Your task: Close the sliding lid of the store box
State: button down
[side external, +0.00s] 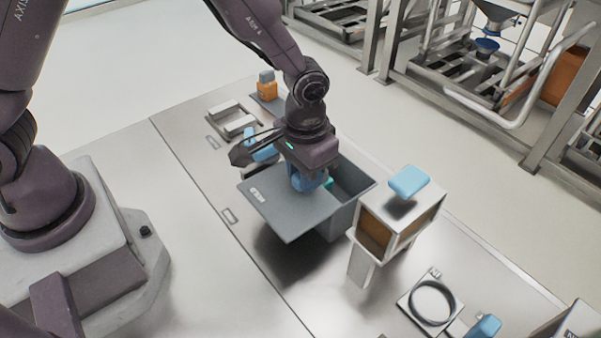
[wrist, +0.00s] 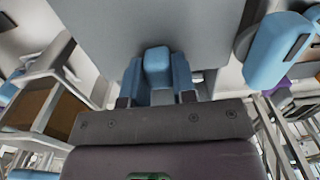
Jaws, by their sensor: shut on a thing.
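The grey store box (side external: 342,218) stands on the metal table in the side view. Its flat grey lid (side external: 288,213) sticks out past the box on the side toward my base, and part of the box's opening (side external: 352,178) shows uncovered on the right. My gripper (side external: 309,183) is over the lid's edge by the opening. In the wrist view my gripper (wrist: 157,68) has its blue fingers shut on a blue lid handle (wrist: 157,58), with the grey lid (wrist: 150,22) behind it. The handle is mostly hidden by my gripper in the side view.
A white stand with brown panels (side external: 375,232) and a blue top block (side external: 409,181) stands close to the box's right. A ring fixture (side external: 432,302) lies farther right. A tray with light bars (side external: 233,118) and an orange block (side external: 267,89) sit behind. The table's front left is clear.

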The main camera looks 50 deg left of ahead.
jog(key=w, duration=0.9)
jog(key=shift+w, duration=0.35)
jog(key=c, duration=0.9)
grip_release()
jog(key=shift+r, duration=0.15)
notch_tip(320, 180, up, 13)
jog(key=shift+f, duration=0.15)
